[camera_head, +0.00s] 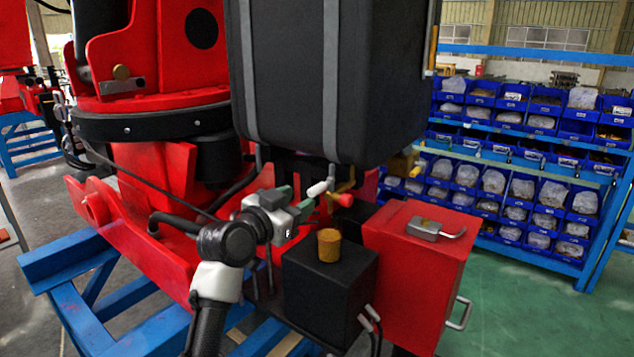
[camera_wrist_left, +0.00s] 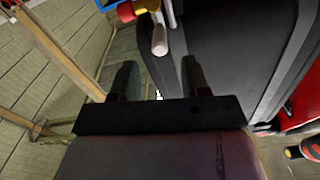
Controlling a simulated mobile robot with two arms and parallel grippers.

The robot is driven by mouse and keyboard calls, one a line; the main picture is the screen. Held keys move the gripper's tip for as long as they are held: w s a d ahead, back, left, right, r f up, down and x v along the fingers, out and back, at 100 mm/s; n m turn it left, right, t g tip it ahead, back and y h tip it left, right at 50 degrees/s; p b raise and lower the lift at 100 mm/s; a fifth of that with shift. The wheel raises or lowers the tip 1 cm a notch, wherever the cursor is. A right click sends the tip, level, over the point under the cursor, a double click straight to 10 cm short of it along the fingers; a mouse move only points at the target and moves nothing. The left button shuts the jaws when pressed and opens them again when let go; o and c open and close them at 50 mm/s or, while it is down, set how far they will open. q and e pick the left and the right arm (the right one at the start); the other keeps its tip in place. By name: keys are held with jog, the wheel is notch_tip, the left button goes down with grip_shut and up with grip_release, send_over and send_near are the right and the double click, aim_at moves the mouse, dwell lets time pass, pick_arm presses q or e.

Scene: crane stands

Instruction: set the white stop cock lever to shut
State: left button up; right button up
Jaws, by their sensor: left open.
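The white stop cock lever (camera_head: 318,188) sticks out just below the black tank in the head view, beside a brass fitting (camera_head: 347,186) and a red knob (camera_head: 342,199). In the left wrist view the white lever (camera_wrist_left: 160,38) points toward the gripper, just beyond the fingertips and roughly in line with the gap. My left gripper (camera_head: 300,204) is close to the lever at its lower left. In the left wrist view the gripper (camera_wrist_left: 159,72) is open, with nothing between its fingers. My right gripper is in neither view.
The big black tank (camera_head: 390,80) hangs over the work spot. A black box (camera_head: 325,290) with a yellow cap (camera_head: 329,245) and a red box (camera_head: 415,265) stand below and to the right. Red crane parts (camera_head: 150,270) lie left. Shelves of blue bins (camera_head: 540,100) stand behind.

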aim_at(310, 194)
pick_arm(q)
jog(key=p+x, duration=0.1)
jog(key=x, duration=0.5)
jog(key=shift+w+d+p, duration=0.1)
jog(key=shift+p, duration=0.3)
jog(key=shift+w+d, duration=0.3)
jog(key=shift+w, duration=0.1)
jog(key=shift+w+d+f, duration=0.1)
jog(key=shift+w, duration=0.05)
grip_shut()
